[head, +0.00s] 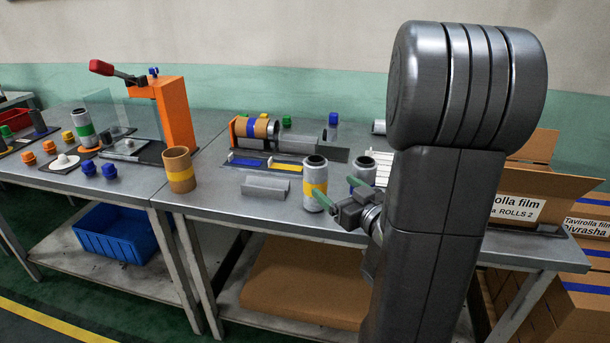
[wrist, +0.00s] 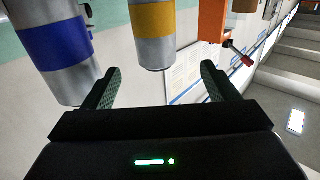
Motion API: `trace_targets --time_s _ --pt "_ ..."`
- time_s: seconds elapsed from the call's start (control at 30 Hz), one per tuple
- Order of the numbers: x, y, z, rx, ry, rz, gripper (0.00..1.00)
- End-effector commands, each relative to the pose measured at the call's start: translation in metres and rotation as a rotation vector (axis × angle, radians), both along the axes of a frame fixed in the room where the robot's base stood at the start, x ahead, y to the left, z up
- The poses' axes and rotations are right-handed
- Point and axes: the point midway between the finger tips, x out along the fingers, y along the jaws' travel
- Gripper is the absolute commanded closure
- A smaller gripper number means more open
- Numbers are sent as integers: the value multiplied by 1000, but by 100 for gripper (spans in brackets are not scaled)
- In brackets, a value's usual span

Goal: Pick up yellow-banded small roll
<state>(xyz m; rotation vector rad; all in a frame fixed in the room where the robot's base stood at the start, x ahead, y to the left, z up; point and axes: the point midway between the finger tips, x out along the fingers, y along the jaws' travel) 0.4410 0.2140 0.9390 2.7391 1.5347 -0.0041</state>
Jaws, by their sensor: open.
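The yellow-banded small roll (head: 316,173) is a silver cylinder with a dark open top, standing upright near the front edge of the table. My gripper (head: 334,187) is open and empty at its right, with one green finger overlapping the roll's lower part in the head view. In the wrist view, the yellow-banded roll (wrist: 153,22) shows at the top, between the lines of the two fingers of my gripper (wrist: 160,70). Whether a finger touches it I cannot tell. A silver blue-banded roll (head: 365,168) stands just right, partly hidden; it also shows in the wrist view (wrist: 55,45), outside the left finger.
A grey angled block (head: 266,187) lies left of the small roll. The winder with a blue-banded brown roll (head: 253,128) is behind. An orange press (head: 174,115) is at back left. Cartons (head: 541,185) are at right.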

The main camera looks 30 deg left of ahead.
Motion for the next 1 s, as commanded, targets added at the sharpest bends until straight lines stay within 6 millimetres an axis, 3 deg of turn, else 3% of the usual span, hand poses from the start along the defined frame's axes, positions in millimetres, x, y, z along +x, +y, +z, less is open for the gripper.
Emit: trace_targets --time_s 0.33,1.0 --pt "31 53 0 1 -1 3 19" --pt "67 110 -8 0 0 0 19"
